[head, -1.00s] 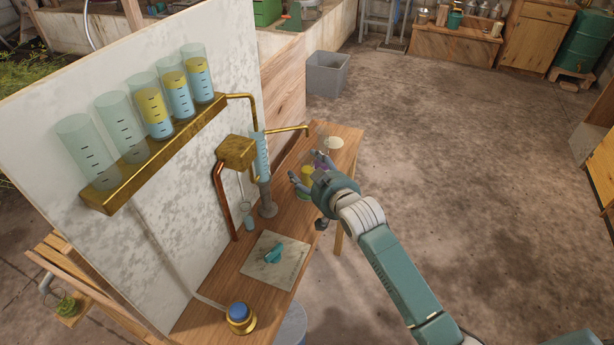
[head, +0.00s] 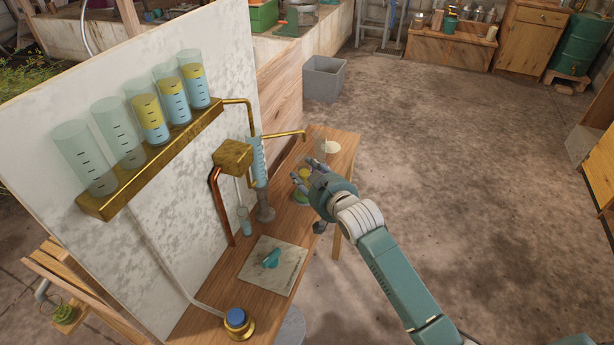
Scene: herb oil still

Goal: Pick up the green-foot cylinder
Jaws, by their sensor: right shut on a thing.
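My right gripper (head: 312,176) is over the far part of the wooden bench, its fingers closed in. It appears shut on a small green and yellow piece (head: 303,175), which I take to be the green-foot cylinder. The fingers hide much of it, so I cannot tell whether it touches the bench. A tall cylinder with blue liquid (head: 257,165) stands on a grey foot under the brass pipe. My left gripper is not in view.
The bench (head: 224,290) carries a pale plate (head: 288,277) with a teal piece (head: 271,259), and a blue button on a brass base (head: 237,318). Several glass cylinders line a brass shelf (head: 152,160) on the upright panel. The floor at right is clear.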

